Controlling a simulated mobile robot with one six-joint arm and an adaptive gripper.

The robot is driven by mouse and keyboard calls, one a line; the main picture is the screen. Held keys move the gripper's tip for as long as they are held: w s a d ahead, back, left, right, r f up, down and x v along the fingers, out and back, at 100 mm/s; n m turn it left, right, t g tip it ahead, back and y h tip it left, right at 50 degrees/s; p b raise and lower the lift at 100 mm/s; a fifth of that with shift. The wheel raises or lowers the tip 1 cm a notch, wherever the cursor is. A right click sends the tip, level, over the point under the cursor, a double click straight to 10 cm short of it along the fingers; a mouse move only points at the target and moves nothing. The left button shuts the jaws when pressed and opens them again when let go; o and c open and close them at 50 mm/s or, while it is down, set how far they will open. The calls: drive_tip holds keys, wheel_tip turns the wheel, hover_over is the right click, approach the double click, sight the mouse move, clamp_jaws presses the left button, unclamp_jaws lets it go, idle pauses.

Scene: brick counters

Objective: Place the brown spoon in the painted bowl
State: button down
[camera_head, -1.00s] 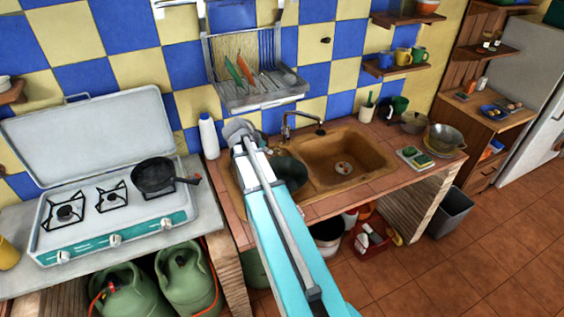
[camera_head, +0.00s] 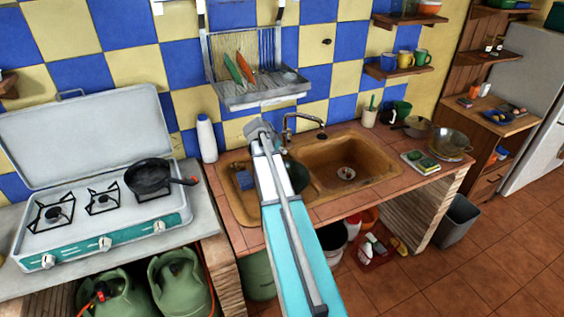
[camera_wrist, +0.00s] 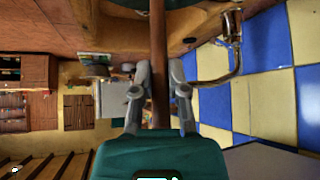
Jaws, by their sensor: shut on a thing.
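The brown spoon (camera_wrist: 158,40) shows in the wrist view as a long, thin brown handle running up between my fingers; its far end leaves the top of the picture. My gripper (camera_wrist: 159,75) is shut on this handle. In the head view my gripper (camera_head: 262,132) is above the back left of the sink, below the dish rack, and I cannot make out the spoon there. I cannot surely pick out the painted bowl. A dark green rounded vessel (camera_head: 298,176) sits in the sink, partly hidden behind my arm.
The brown sink (camera_head: 385,172) has a metal faucet (camera_head: 287,128) at its back. The wall dish rack (camera_head: 262,97) holds green and orange utensils. A white bottle (camera_head: 207,140) stands left of the sink; the stove with a black pan (camera_head: 148,178) is further left. A metal colander (camera_head: 450,140) stands on the right counter.

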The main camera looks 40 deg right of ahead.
drive_tip(key=shift+d+f, duration=0.1)
drive_tip(key=shift+f, duration=0.05)
drive_tip(key=shift+w+d+f+b, duration=0.1)
drive_tip(key=shift+d+f+b, duration=0.1)
drive_tip(key=shift+f+b, duration=0.8)
drive_tip(key=shift+w+d+f+b, duration=0.1)
drive_tip(key=shift+d+f+b, duration=0.1)
drive_tip(key=shift+f+b, duration=0.8)
drive_tip(key=shift+f, duration=0.15)
drive_tip(key=c, duration=0.7)
unclamp_jaws()
drive_tip(key=shift+o, duration=0.2)
drive_tip(key=shift+r, duration=0.25)
drive_tip(key=p+v, duration=0.2)
drive_tip(key=shift+a+r, duration=0.1)
drive_tip(key=shift+r, duration=0.15)
drive_tip(key=p+v, duration=0.7)
drive_tip(key=v, duration=0.2)
drive_tip(key=shift+r, duration=0.15)
